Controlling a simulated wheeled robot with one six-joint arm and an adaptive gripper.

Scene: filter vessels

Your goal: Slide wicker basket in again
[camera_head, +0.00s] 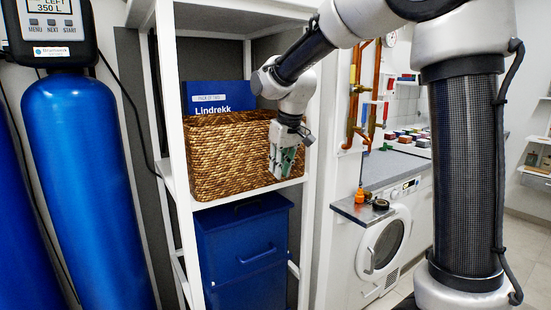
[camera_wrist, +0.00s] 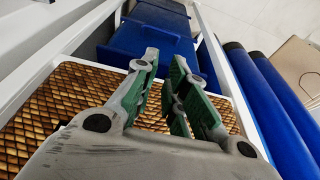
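The brown wicker basket (camera_head: 225,155) stands upright on the middle shelf of the white rack, its front face near the shelf's front edge. How far it stands out from the shelf is hard to tell. My gripper (camera_head: 279,172) points down at the right part of the basket's front and hides some of it. In the wrist view, the green-padded fingers (camera_wrist: 165,62) are apart with a narrow gap, and nothing shows held between them. The wicker (camera_wrist: 65,100) shows on both sides of the fingers. Whether they touch it cannot be told.
A blue Lindrekk box (camera_head: 222,97) stands behind the basket. The white rack's left post (camera_head: 172,90) and right post frame the basket. A blue lidded bin (camera_head: 245,250) is below. Blue tanks (camera_head: 85,180) stand left, and a white washer (camera_head: 382,245) with a counter stands right.

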